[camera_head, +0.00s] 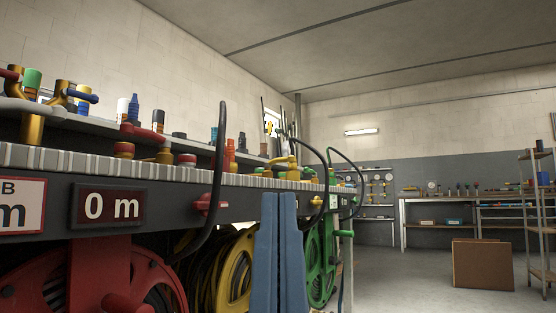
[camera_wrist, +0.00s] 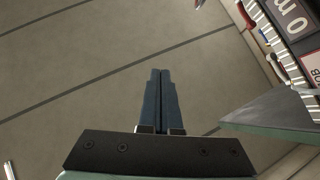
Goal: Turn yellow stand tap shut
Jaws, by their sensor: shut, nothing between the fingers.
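A yellow tap (camera_head: 291,169) stands on the ribbed top of the reel bench in the head view, beyond my gripper. It is small there, and I cannot tell how its lever is set. My gripper (camera_head: 282,196) shows as two blue fingers pointing up in front of the bench, below the tap in the picture and apart from it. In the wrist view the fingers (camera_wrist: 160,72) lie together, shut and empty. The tap is not visible in the wrist view.
The bench edge (camera_head: 190,176) runs along the left. Below it are a red reel (camera_head: 60,290), a yellow reel (camera_head: 238,275) and a green reel (camera_head: 322,262). A black hose (camera_head: 219,150) arches above the edge. Open floor lies right, with a cardboard box (camera_head: 482,264) and shelf rack (camera_head: 538,220).

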